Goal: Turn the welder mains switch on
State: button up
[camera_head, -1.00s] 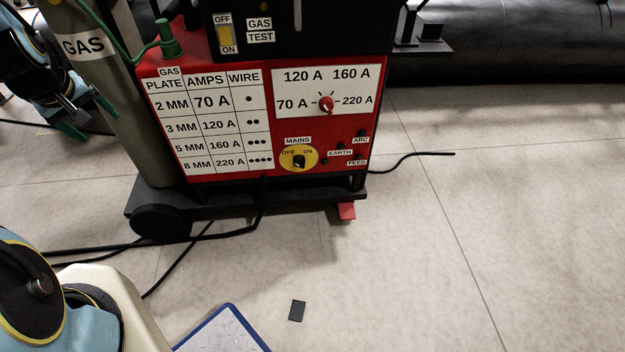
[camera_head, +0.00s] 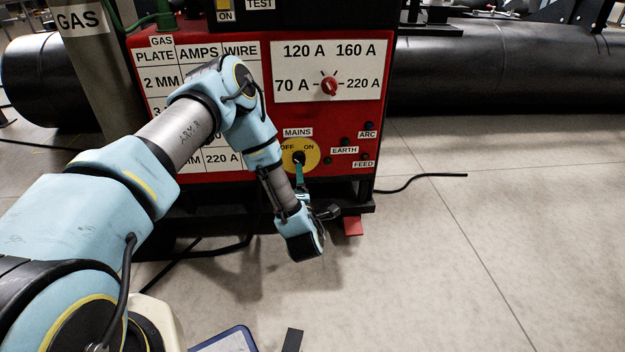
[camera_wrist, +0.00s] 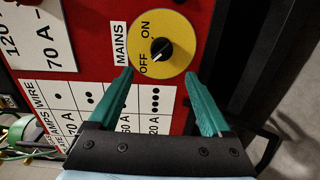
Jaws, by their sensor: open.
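The welder mains switch is a black knob on a yellow round plate (camera_head: 311,151) marked OFF and ON, low on the red welder panel. In the wrist view the black knob (camera_wrist: 161,49) shows a white mark that seems to point toward OFF. My gripper (camera_wrist: 160,73) is open, with one green finger to each side of the plate's near edge in the picture. The fingertips appear just short of the knob, and nothing is between them. In the head view my gripper (camera_head: 300,168) reaches up to the switch from below and partly covers it.
An amperage dial with a red knob (camera_head: 329,87) sits above the switch. Small EARTH, ARC and FEED fittings (camera_head: 344,150) are to its right. A black cable (camera_head: 420,177) lies on the floor at right, where floor is clear. A dark pipe (camera_head: 500,65) lies behind.

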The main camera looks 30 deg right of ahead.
aim_at(299, 159)
jog(key=b+x, duration=0.2)
jog(key=x, duration=0.8)
jog(key=shift+d+f, duration=0.15)
jog(key=shift+d, duration=0.05)
grip_shut()
dwell(0.5)
